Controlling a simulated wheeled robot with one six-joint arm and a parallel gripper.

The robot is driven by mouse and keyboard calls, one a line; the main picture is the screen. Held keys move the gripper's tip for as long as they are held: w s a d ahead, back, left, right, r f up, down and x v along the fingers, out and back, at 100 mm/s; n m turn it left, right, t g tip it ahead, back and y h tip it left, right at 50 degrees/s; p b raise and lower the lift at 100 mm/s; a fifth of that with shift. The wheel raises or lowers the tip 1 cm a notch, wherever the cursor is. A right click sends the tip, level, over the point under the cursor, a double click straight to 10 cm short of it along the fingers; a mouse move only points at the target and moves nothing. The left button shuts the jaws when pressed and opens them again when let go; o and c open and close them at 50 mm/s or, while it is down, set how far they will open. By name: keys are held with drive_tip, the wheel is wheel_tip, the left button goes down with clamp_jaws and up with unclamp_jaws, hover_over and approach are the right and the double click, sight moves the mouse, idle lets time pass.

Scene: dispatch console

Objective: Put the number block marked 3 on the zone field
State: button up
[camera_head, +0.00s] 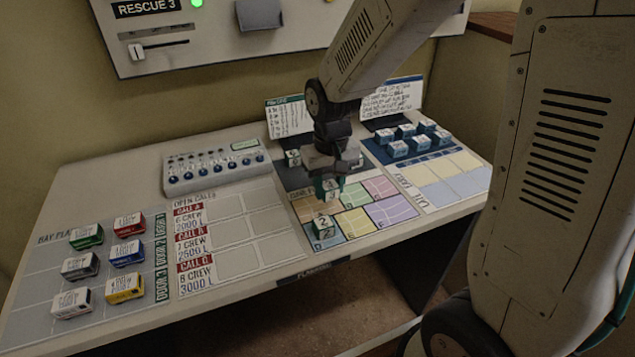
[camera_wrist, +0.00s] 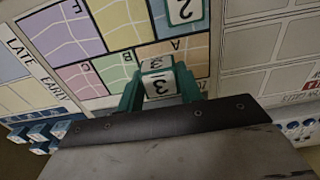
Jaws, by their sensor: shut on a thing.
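The number block marked 3 (camera_head: 331,188) is white and green. My gripper (camera_head: 328,186) is shut on it at the back of the coloured zone field (camera_head: 381,187). In the wrist view my gripper (camera_wrist: 160,86) has a green finger on each side of block 3 (camera_wrist: 158,88), with the digit showing. The block is at the edge of the orange part marked A (camera_wrist: 190,48); whether it touches the board I cannot tell. A block marked 2 (camera_head: 323,226) sits on the front left part of the field and also shows in the wrist view (camera_wrist: 184,10).
Another block (camera_head: 293,157) stands behind the field, left of my gripper. Several blue-white blocks (camera_head: 406,132) stand at the back right. A button panel (camera_head: 215,168) and coloured blocks (camera_head: 127,223) are to the left. The yellow part (camera_head: 354,223) is bare.

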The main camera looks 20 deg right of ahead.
sight(325, 193)
drive_tip(key=shift+w+a+f, duration=0.1)
drive_tip(key=shift+w, duration=0.65)
drive_tip(key=shift+w+f, duration=0.1)
drive_tip(key=shift+f, duration=1.6)
drive_tip(key=shift+f, duration=0.15)
drive_tip(key=o, duration=1)
drive_tip(key=shift+c, duration=0.2)
